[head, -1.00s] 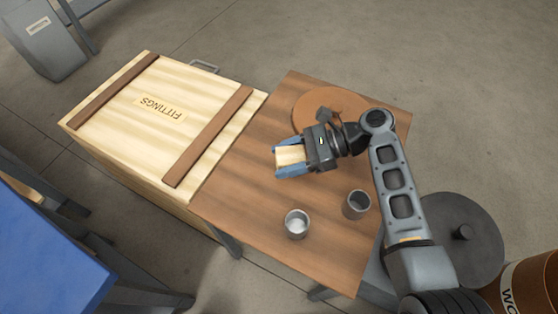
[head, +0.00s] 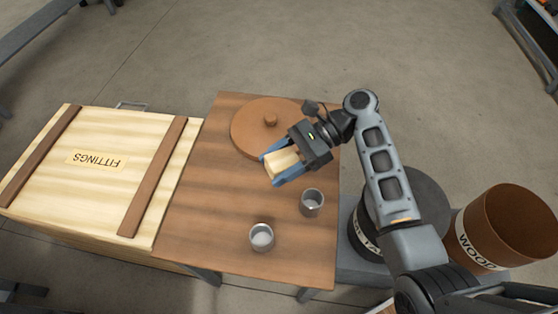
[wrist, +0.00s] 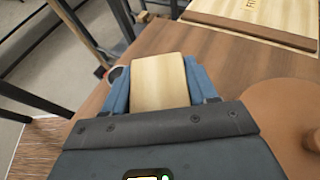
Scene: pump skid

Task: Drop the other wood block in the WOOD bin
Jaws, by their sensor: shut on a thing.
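My gripper (head: 279,165) is shut on a pale wood block (head: 284,163) and holds it above the brown table, near the round lid. In the wrist view the block (wrist: 160,80) sits between the blue fingers. The WOOD bin (head: 500,228) is a brown, open round bin at the right edge of the head view, its label facing forward. My gripper is well to the left of it. The inside bottom of the bin cannot be seen.
Two grey metal cups (head: 262,237) and (head: 312,202) stand on the table (head: 200,200). A round brown lid with a knob (head: 250,130) lies at its back. A FITTINGS crate (head: 95,190) stands left. A dark lidded bin (head: 425,200) stands between table and WOOD bin.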

